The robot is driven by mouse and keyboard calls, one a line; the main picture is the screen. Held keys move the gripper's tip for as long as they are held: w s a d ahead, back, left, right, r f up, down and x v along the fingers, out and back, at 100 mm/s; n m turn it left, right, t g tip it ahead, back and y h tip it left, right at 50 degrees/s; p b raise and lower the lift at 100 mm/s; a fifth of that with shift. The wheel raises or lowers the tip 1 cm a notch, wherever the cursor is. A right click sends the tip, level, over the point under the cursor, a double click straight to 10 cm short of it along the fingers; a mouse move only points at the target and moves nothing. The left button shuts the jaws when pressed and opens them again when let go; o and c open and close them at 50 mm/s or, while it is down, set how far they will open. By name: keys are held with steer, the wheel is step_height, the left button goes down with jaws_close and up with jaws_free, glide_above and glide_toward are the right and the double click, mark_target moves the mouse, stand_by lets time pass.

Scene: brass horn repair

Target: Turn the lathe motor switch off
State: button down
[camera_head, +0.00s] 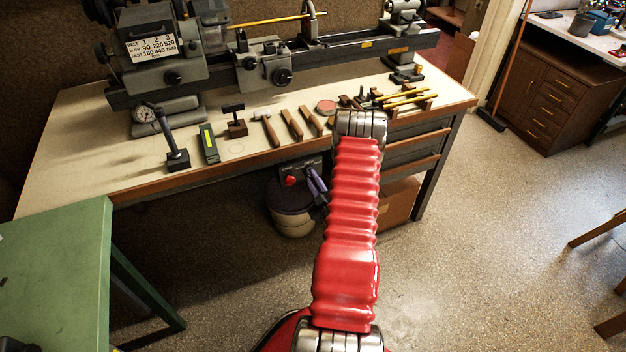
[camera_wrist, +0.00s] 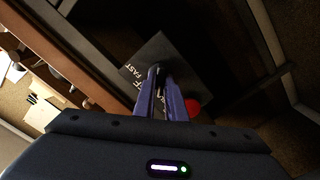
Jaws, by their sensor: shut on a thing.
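The lathe motor switch panel (camera_head: 288,171) is a dark plate under the front edge of the bench, with a red button (camera_head: 290,181) on it. In the wrist view the switch plate (camera_wrist: 160,50) is grey with white lettering, partly readable as "FF" and "FAST", and the red button (camera_wrist: 193,105) shows at its right.
The lathe (camera_head: 265,65) stands on the bench (camera_head: 85,140), with hand tools along the front. A bin (camera_head: 293,220) stands below the panel and a cardboard box (camera_head: 398,203) is under the drawers. A green table (camera_head: 55,260) is at the left.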

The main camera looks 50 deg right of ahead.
steer(key=shift+m, duration=0.4)
steer(key=shift+s+d+m, duration=0.1)
steer(key=shift+m, duration=3.4)
steer(key=c, duration=1.8)
jaws_free()
steer(key=v, duration=1.3)
steer(key=shift+s, duration=0.35)
